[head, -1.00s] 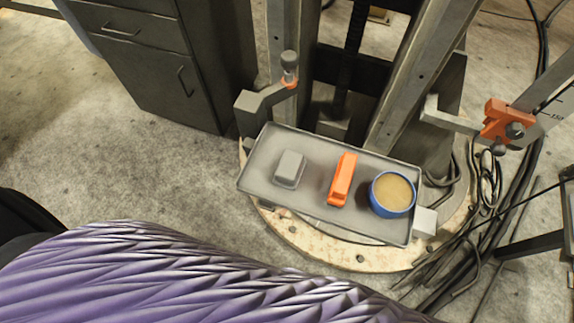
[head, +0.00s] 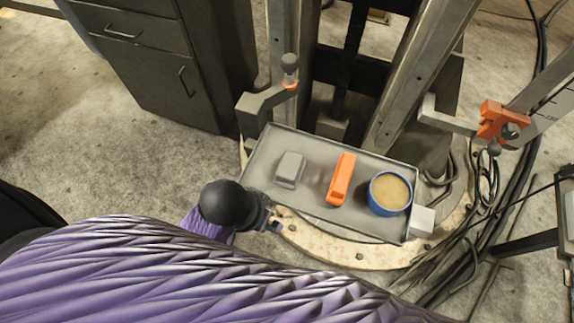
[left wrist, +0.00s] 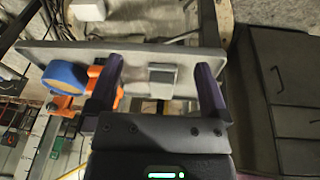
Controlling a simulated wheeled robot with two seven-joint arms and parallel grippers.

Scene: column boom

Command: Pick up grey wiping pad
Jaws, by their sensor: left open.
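The grey wiping pad (head: 290,169) lies on the left part of a grey tray (head: 264,152) in the head view. My left gripper (head: 277,226) is at the tray's near-left edge, short of the pad; its fingers are small and partly hidden there. In the left wrist view, the open fingers of my left gripper (left wrist: 159,64) point toward the tray (left wrist: 195,58). The pad (left wrist: 162,74) shows between them, beyond the palm, with nothing held. My right gripper is not in view.
An orange block-like tool (head: 341,180) and a blue round container (head: 390,193) with tan contents sit right of the pad. A clamp arm with a knob (head: 288,72) rises behind the tray's left end. A dark cabinet (head: 160,60) stands at the back left.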

